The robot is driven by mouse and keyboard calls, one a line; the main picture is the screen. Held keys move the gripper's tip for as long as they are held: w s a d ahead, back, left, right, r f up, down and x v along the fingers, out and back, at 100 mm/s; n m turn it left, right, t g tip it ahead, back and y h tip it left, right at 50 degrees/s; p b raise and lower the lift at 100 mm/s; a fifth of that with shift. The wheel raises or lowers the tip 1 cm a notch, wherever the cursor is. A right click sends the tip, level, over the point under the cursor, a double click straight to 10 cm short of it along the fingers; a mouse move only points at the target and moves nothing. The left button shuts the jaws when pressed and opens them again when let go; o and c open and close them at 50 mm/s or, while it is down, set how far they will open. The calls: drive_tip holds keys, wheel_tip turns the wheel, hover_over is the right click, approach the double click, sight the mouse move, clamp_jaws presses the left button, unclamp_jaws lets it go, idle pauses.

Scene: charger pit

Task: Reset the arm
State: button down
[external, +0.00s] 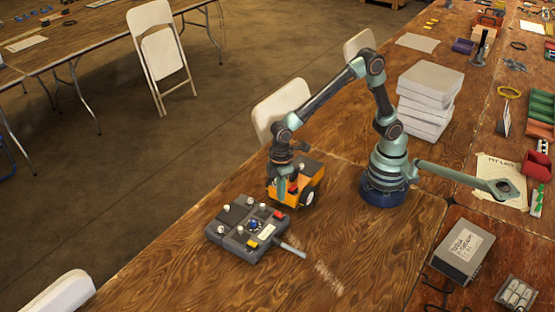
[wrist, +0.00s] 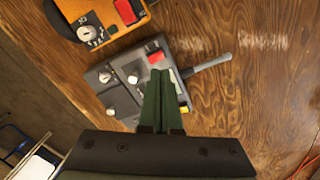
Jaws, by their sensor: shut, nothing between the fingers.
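My gripper (wrist: 161,78) is shut and empty; its two green fingers lie together in the wrist view. In the external view my arm is bent forward and down. The end of my gripper (external: 283,163) is at the orange wheeled device (external: 284,193), overlapping it in the picture; whether they touch cannot be told. In the wrist view the fingers overlap the grey control box (wrist: 112,84), hiding part of its top. The box (external: 233,240) has knobs, a red button, a yellow button and a grey handle. The orange device (wrist: 66,28) shows at the wrist view's upper left.
A stack of white boxes (external: 426,100) stands behind my base. A grey box (external: 462,251) and a clear case (external: 516,294) lie at the right. Folding chairs (external: 163,57) stand beyond the table edge. The wooden table (external: 215,290) in front is mostly clear.

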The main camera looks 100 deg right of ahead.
drive_tip(key=s+d+r+m+t, duration=0.3)
drive_tip(key=s+d+r+t, duration=0.2)
drive_tip(key=s+d+r, duration=0.4)
wheel_tip(320, 180, up, 2)
drive_tip(key=shift+s+d+r+t, duration=0.25)
drive_tip(key=shift+s+d+t, duration=0.1)
drive_tip(key=shift+s, duration=0.8)
